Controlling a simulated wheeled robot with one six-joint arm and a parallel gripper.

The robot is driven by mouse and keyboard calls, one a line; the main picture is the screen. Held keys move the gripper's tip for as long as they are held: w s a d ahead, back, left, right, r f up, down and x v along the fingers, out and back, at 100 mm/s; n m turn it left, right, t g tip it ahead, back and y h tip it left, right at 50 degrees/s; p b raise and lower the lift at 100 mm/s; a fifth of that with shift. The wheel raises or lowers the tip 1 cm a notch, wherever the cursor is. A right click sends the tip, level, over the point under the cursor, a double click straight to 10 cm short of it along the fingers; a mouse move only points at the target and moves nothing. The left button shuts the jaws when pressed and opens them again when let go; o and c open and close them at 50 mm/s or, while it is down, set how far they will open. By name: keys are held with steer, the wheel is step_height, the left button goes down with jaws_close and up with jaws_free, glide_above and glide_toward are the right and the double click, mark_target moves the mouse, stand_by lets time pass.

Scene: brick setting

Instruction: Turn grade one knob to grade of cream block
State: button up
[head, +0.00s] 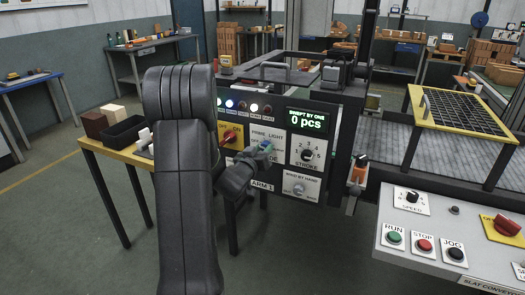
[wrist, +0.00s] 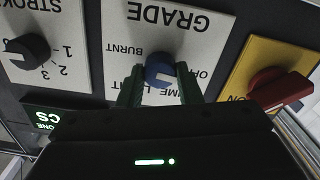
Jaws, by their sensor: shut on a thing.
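The blue grade knob (wrist: 160,70) sits on a white panel (wrist: 185,40) marked GRADE, shown upside down in the wrist view. BURNT, OFF, LIGHT and part of PRIME are readable around it. A pale mark shows on the knob's lower side in that view, but I cannot tell its exact setting. My gripper (wrist: 158,85) is shut on the knob, one finger on each side. In the head view my gripper (head: 257,155) reaches the knob (head: 266,146) and partly hides the panel. The cream block (head: 112,113) stands on the yellow-edged table at left.
A brown block (head: 94,124) and a black tray (head: 125,132) are beside the cream block. A red knob on a yellow plate (wrist: 278,88) and a black STROKE knob (wrist: 28,50) flank the grade panel. The slat conveyor's control box (head: 450,225) is at lower right.

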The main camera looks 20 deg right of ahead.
steer(key=shift+f+b, duration=0.1)
steer(key=shift+b, duration=0.2)
steer(key=shift+m+b, duration=9.1)
steer(key=shift+m, duration=1.7)
steer(key=o, duration=1)
steer(key=shift+c, duration=0.2)
steer(key=shift+s, duration=0.1)
